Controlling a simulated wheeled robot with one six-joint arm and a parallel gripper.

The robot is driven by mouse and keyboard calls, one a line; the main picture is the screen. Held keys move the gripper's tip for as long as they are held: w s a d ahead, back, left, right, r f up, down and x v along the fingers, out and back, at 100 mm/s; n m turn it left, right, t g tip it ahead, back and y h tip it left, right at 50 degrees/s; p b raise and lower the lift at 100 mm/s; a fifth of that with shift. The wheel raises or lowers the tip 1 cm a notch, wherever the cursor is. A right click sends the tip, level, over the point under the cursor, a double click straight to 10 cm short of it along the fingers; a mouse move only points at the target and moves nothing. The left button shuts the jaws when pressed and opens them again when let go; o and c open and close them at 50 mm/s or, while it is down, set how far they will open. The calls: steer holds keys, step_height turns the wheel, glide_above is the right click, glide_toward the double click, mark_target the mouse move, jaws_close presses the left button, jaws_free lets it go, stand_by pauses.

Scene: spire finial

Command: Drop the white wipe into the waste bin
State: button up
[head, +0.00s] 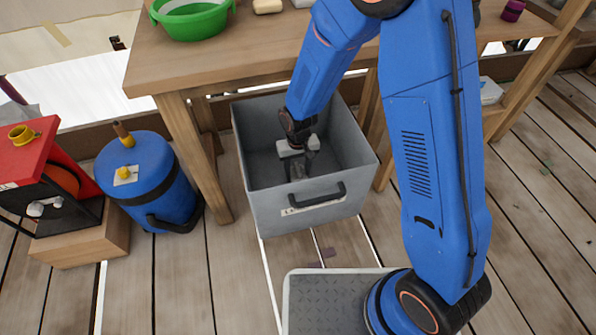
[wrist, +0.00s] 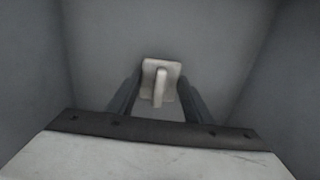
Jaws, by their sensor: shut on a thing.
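The grey waste bin (head: 308,206) is an open box with a dark handle and a pale label on its front, standing on the plank floor partly under the table. My gripper (head: 296,150) reaches down inside the bin's opening. It is shut on the white wipe (head: 287,149), a small pale piece. In the wrist view the wipe (wrist: 161,82) sits between the two dark fingers of my gripper (wrist: 160,95), with grey bin walls around it. A gap shows between the wipe and the bin floor in the head view, but its height is hard to judge.
A wooden table (head: 180,63) stands over the bin's back part, with a green bowl (head: 190,18) on top. A blue canister (head: 147,183) and a red-topped box (head: 28,150) stand at the left. Plank floor in front is mostly clear.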

mark_target(298, 169)
steer(key=shift+s+f, duration=0.1)
steer(key=shift+f, duration=0.2)
steer(key=shift+f, duration=0.6)
steer(key=o, duration=1)
steer(key=shift+r, duration=4.35)
